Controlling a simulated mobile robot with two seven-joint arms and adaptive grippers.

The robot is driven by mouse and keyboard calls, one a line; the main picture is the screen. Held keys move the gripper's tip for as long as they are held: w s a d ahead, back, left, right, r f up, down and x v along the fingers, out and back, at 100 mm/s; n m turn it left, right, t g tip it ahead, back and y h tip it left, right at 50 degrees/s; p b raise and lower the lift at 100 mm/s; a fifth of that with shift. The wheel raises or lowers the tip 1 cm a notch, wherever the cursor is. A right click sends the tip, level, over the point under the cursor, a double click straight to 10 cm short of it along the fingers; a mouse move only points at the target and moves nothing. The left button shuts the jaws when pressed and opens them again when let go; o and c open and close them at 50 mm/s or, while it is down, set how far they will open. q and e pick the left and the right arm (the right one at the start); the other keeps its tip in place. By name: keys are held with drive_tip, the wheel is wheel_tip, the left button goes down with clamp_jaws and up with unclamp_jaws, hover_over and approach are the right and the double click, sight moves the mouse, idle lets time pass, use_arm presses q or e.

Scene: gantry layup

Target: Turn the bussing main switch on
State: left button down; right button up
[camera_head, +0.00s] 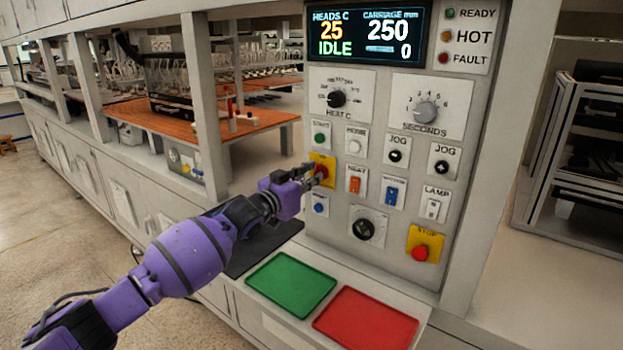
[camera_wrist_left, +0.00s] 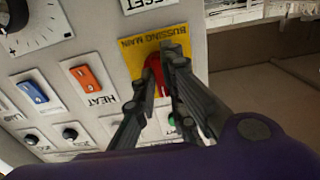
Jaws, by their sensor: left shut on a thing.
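The bussing main switch is a red handle (camera_head: 321,171) on a yellow plate (camera_head: 330,160), at the left edge of the control panel. In the left wrist view the picture is upside down; the plate (camera_wrist_left: 177,38) reads BUSSING MAIN and the red handle (camera_wrist_left: 152,76) shows beside the fingers. My left gripper (camera_head: 314,175) is at the switch, its fingers (camera_wrist_left: 168,62) shut on the red handle. The fingers cover part of the handle, so its exact angle is hard to tell. My right gripper is not in view.
The orange HEAT rocker (camera_head: 355,184), blue rocker (camera_head: 391,193) and LAMP switch (camera_head: 432,208) are to the right. The red STOP button (camera_head: 421,252) is lower right. The display (camera_head: 368,35) reads IDLE. A green tray (camera_head: 291,284) and red tray (camera_head: 366,319) lie below.

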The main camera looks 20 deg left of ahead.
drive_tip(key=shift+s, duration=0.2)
use_arm(q)
drive_tip(key=c, duration=2)
unclamp_jaws()
drive_tip(key=shift+o, duration=1)
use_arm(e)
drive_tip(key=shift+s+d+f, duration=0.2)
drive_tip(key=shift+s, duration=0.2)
use_arm(q)
drive_tip(key=v, duration=1.2)
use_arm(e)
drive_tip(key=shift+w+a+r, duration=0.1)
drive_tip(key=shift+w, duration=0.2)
